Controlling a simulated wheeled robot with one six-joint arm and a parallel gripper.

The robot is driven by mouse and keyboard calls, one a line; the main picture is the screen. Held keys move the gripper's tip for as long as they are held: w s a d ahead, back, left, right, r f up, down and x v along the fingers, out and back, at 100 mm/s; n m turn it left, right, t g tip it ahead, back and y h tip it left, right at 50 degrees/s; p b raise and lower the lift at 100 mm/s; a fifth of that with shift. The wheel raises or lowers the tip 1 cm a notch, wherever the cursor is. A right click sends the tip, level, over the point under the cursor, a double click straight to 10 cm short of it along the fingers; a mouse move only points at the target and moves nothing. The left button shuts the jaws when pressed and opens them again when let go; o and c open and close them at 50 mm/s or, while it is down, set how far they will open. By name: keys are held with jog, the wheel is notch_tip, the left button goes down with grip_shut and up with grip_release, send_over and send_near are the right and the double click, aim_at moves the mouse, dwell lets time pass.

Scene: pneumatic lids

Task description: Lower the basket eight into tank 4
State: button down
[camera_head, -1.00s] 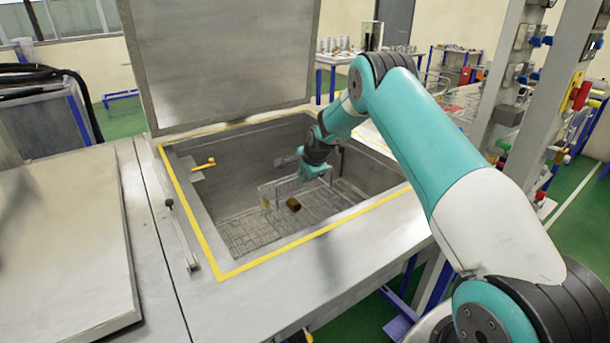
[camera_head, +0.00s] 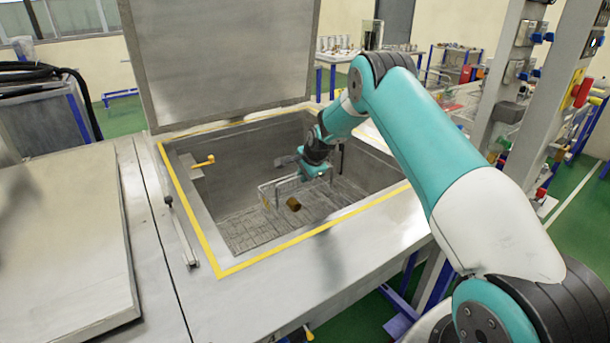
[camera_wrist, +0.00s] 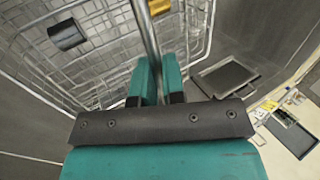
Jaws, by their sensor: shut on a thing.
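My gripper (camera_head: 315,172) is down inside the open tank (camera_head: 222,195), below the level of its yellow-edged rim. In the wrist view the teal fingers (camera_wrist: 157,85) are shut on the metal handle bar of a wire basket (camera_wrist: 95,60). The basket also shows in the head view (camera_head: 280,190), inside the tank. A dark brown cylindrical part (camera_head: 293,204) lies in it, seen as a dark piece (camera_wrist: 67,35) in the wrist view. A brass-coloured piece (camera_wrist: 158,6) shows at the wrist view's top edge. I cannot tell whether the basket touches the tank floor. No tank number is readable.
The tank's lid (camera_head: 220,60) stands raised behind the opening. A yellow-handled valve (camera_head: 205,163) sits on the left inner wall. A closed lid (camera_head: 65,240) covers the left neighbour. Steel columns with fittings (camera_head: 515,80) stand at the right.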

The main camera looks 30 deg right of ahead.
jog(key=shift+w, duration=0.1)
dwell(0.3)
jog(key=c, duration=1.1)
grip_release()
jog(key=shift+s+f, duration=0.2)
jog(key=w+r+p+v, duration=0.1)
jog(key=p+v, duration=0.1)
jog(key=v, duration=0.7)
jog(key=w+p+v, duration=0.2)
jog(key=v, duration=0.7)
jog(key=w+r+p+v, duration=0.1)
jog(key=w+p+v, duration=0.1)
jog(key=v, duration=0.8)
jog(key=shift+a+r, duration=0.1)
jog(key=shift+r, duration=0.3)
